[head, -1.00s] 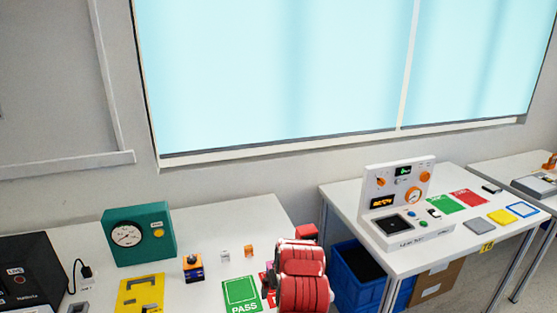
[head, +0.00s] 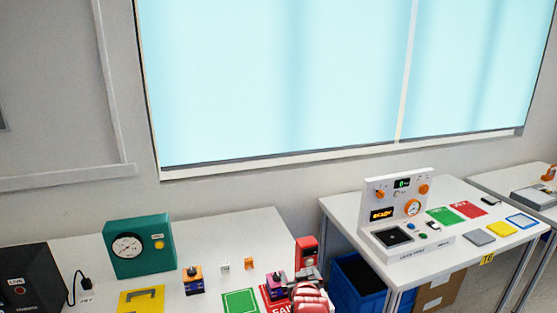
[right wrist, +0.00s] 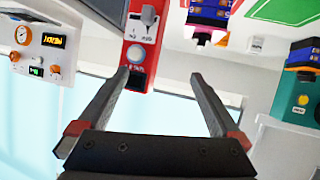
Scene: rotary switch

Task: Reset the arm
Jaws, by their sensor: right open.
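My right gripper (head: 308,276) is low at the bottom of the head view, beside the right end of the near table. In the right wrist view (right wrist: 160,76) its two fingers are spread with nothing between them. A red box (head: 306,252) stands upright just behind it. In the right wrist view, which is upside down, the red box (right wrist: 143,42) shows a grey knob and a light panel beyond the left fingertip. My left gripper is not in view.
A similar orange and purple block (head: 194,281) stands left of the green mat (head: 240,302). A green gauge box (head: 137,246) and yellow plate (head: 141,301) are farther left. A second table with a white console (head: 397,207) is right, beyond a blue bin (head: 358,284).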

